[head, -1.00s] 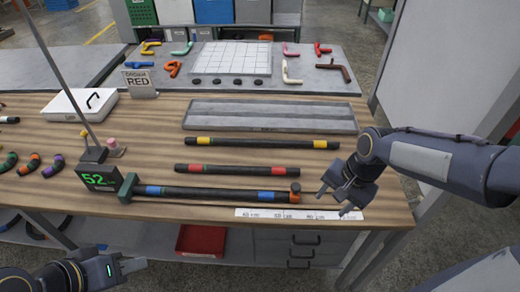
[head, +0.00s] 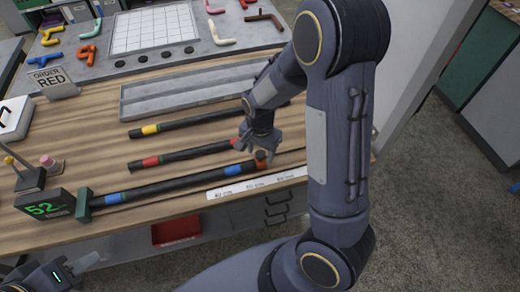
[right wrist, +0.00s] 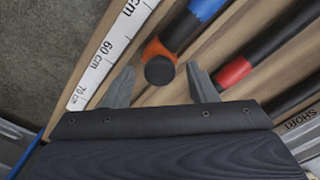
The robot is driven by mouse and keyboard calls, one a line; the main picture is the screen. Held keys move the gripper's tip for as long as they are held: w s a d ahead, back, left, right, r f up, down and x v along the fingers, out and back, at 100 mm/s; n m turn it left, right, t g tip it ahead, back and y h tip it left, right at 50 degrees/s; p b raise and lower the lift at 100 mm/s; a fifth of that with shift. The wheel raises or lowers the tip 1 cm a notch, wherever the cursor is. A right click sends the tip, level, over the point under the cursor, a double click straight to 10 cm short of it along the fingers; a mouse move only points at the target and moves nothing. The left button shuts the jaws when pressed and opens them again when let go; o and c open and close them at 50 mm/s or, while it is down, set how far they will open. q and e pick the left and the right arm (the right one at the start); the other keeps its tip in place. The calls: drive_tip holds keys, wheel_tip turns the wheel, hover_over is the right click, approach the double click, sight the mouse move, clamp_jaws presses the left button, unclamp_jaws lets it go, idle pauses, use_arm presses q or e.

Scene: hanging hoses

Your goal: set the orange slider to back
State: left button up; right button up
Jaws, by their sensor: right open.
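The orange slider (head: 261,156) sits at the right end of the front black hose (head: 160,185), next to the white ruler strip (head: 255,183). In the right wrist view it shows as an orange collar (right wrist: 155,48) with a round black knob in front. My right gripper (head: 256,145) hangs at the slider. In the right wrist view the gripper (right wrist: 162,78) is open, one finger on each side of the knob, with nothing clearly held. My left gripper (head: 72,272) is low at the left, in front of the table; its finger opening is unclear.
A black box (head: 50,205) showing 52 stands at the hose's left end, by a green block (head: 84,204). Two more hoses, yellow-banded (head: 180,125) and red-banded (head: 180,155), lie behind. A grey tray (head: 190,92) and an order sign (head: 53,80) are further back.

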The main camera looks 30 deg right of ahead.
drive_tip(key=shift+f, duration=0.1)
clamp_jaws()
drive_tip(key=s+d+b, duration=0.1)
drive_tip(key=d, duration=0.5)
drive_tip(key=s+d, duration=0.2)
drive_tip(key=d, duration=0.4)
drive_tip(key=s+d+b, duration=0.1)
drive_tip(key=d, duration=0.4)
drive_tip(key=shift+s+d+b, duration=0.2)
drive_tip(key=shift+d+b, duration=0.1)
drive_tip(key=shift+d, duration=0.2)
drive_tip(key=shift+c, duration=2.3)
unclamp_jaws()
drive_tip(key=o, duration=0.5)
drive_tip(key=shift+c, duration=0.2)
